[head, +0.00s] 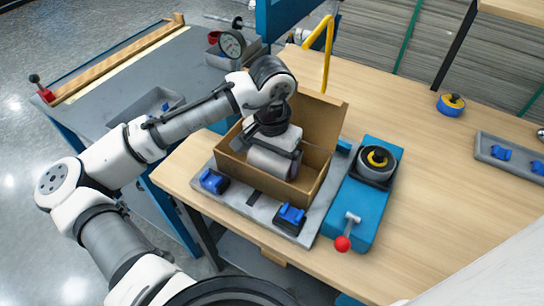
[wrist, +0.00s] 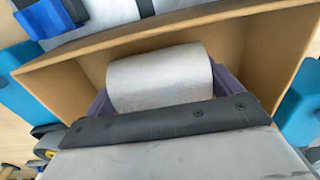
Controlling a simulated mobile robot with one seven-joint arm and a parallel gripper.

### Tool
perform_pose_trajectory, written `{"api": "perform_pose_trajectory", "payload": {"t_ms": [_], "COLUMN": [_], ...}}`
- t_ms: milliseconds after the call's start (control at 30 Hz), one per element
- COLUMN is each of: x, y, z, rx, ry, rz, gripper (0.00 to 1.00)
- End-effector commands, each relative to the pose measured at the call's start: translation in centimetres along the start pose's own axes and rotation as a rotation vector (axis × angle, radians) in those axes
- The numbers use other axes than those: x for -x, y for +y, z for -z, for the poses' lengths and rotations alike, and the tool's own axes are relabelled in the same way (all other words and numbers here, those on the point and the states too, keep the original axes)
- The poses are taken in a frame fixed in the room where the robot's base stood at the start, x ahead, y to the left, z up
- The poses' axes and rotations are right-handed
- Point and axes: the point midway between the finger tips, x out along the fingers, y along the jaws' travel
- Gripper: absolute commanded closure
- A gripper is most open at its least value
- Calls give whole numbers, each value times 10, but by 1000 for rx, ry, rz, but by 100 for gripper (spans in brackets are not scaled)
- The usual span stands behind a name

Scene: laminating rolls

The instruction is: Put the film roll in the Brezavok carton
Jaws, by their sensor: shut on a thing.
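The open brown carton (head: 308,188) stands on a grey plate on the wooden table, one tall flap raised at the back. No Brezavok label is readable. My gripper (wrist: 163,88) points down into the carton and is shut on the film roll (wrist: 158,72), a whitish cylinder lying on its side between the dark fingers. In the head view the film roll (head: 272,164) shows below my wrist, within the carton walls. I cannot tell whether it touches the carton floor. The carton (wrist: 70,88) also surrounds it in the wrist view.
Blue clamps (head: 213,181) sit on the plate's front edge. A blue device (head: 345,215) with a red-knobbed lever stands close on the carton's right. A yellow bent bar (head: 329,50) rises behind it. The table's right side has free room before a grey tray (head: 510,157).

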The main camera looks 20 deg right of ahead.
Motion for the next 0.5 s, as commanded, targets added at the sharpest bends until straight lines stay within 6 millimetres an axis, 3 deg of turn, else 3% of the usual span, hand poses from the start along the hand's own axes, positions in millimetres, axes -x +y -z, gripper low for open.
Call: {"api": "perform_pose_trajectory", "payload": {"t_ms": [233,267,300,500], "x": [-3,-3,-2,-2], "y": [0,0,0,0], "z": [0,0,0,0], "rx": [0,0,0,0], "ry": [0,0,0,0], "rz": [0,0,0,0], "gripper": [37,7,1,0]}}
